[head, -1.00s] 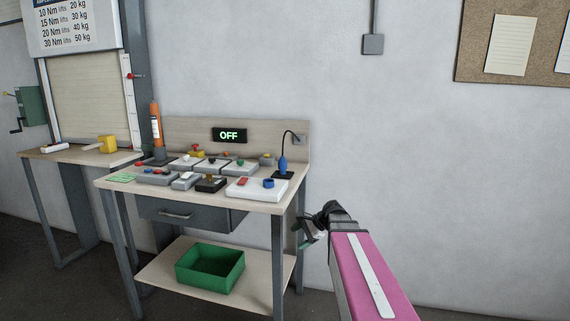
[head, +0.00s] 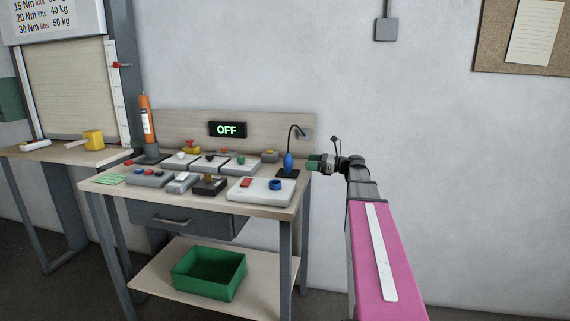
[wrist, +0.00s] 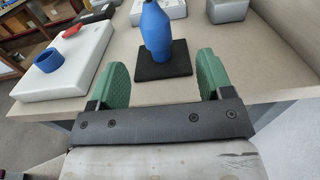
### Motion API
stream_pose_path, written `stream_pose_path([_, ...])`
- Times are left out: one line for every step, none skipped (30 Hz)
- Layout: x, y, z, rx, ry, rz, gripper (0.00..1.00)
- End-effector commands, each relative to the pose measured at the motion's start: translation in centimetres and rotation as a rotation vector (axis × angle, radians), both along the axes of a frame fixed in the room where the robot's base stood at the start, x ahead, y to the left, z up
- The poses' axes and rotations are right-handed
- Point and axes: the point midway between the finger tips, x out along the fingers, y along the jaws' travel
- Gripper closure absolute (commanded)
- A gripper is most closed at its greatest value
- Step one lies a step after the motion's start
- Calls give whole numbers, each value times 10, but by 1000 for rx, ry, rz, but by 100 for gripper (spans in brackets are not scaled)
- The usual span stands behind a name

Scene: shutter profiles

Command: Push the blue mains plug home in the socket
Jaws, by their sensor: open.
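The blue mains plug (head: 289,163) stands about upright on a black square base (head: 287,174) at the bench's right end. A dark cord arches from its top toward the backboard. In the wrist view the blue plug (wrist: 156,27) rises from the black base (wrist: 174,66), ahead of my fingers. The socket opening and the plug's pins are hidden; I cannot tell how deep the plug sits. My gripper (head: 314,163) is just right of the plug at about its height. In the wrist view my gripper (wrist: 162,66) is open and empty, its green fingers either side of the base's near edge.
A white box with a blue ring (wrist: 48,60) and a red button lies left of the plug. Several switch boxes fill the bench (head: 240,203). A display (head: 227,129) reads OFF. A green bin (head: 209,273) sits on the lower shelf. Right of the bench is clear.

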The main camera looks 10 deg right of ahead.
Motion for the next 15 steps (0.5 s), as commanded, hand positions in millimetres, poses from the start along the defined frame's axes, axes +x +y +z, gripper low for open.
stream_pose_path([2,7,0,-1,-1,1,27])
stream_pose_path([4,11,0,-1,-1,1,27])
stream_pose_path([6,16,0,-1,-1,1,27])
stream_pose_path([8,21,0,-2,0,2,27])
stream_pose_path([10,26,-1,-2,0,2,27])
stream_pose_path([12,31,-1,-3,-1,2,27])
stream_pose_path([14,34,-1,-3,-1,1,27])
stream_pose_path([15,37,-1,-3,-1,0,27])
stream_pose_path([16,41,-1,-3,-1,1,27])
stream_pose_path([17,43,-1,-3,-1,1,27])
stream_pose_path([17,44,-1,-3,-1,1,27])
stream_pose_path([18,46,-1,-4,-1,0,27])
stream_pose_path([18,47,-1,-4,-1,0,27])
stream_pose_path([18,49,-1,-4,-2,0,27])
stream_pose_path([19,52,-1,-4,-2,0,27])
